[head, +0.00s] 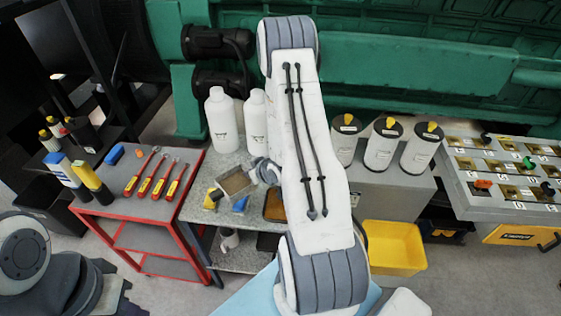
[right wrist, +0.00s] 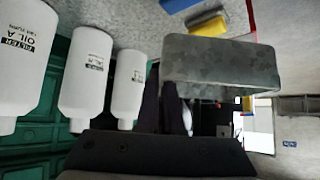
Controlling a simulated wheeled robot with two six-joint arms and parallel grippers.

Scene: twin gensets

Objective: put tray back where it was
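The small grey tray (head: 237,186), brownish inside, is tilted above the grey bench (head: 200,181) in the head view. It fills the upper middle of the right wrist view (right wrist: 222,68). My right gripper (right wrist: 162,105) is at the tray's edge and appears shut on it; the tray hides part of the fingers. In the head view, my right arm covers the middle of the scene and its wrist ends beside the tray. My left arm is at the lower left; the dark part at its end (head: 112,287) is cut off, so its finger state is unclear.
White bottles (head: 221,120) stand behind the tray. Blue and yellow items (head: 240,204) and a brown tray (head: 275,207) lie on the bench. A red cart (head: 130,208) with screwdrivers is left. White canisters (head: 382,147) and a yellow bin (head: 396,248) are right.

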